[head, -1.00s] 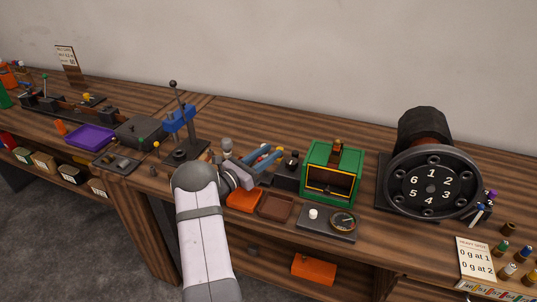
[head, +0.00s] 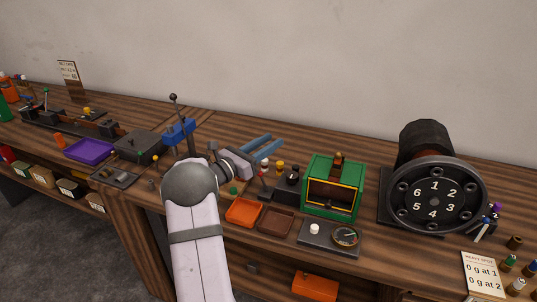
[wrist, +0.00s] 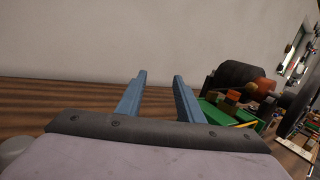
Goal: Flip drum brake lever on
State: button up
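In the wrist view the drum (wrist: 237,74) is at the right, beyond my fingers. I cannot make out which part is its brake lever.
A green box (head: 332,186) stands between my gripper and the drum. Orange (head: 243,212) and brown (head: 276,221) trays and a gauge plate (head: 329,238) lie in front. A tall black ball-topped lever (head: 181,122) stands left of my arm. The back of the bench right of my gripper looks clear.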

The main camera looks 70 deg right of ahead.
jog(key=shift+r, duration=0.3)
jog(key=y+b, duration=0.1)
jog(key=b, duration=0.4)
send_near(260, 175)
jog(key=x, duration=0.3)
jog(key=shift+w+d, duration=0.2)
jog(key=shift+w, duration=0.05)
jog(key=shift+p+x, duration=1)
jog(key=shift+x, duration=2.75)
jog(key=shift+f, duration=0.2)
grip_shut()
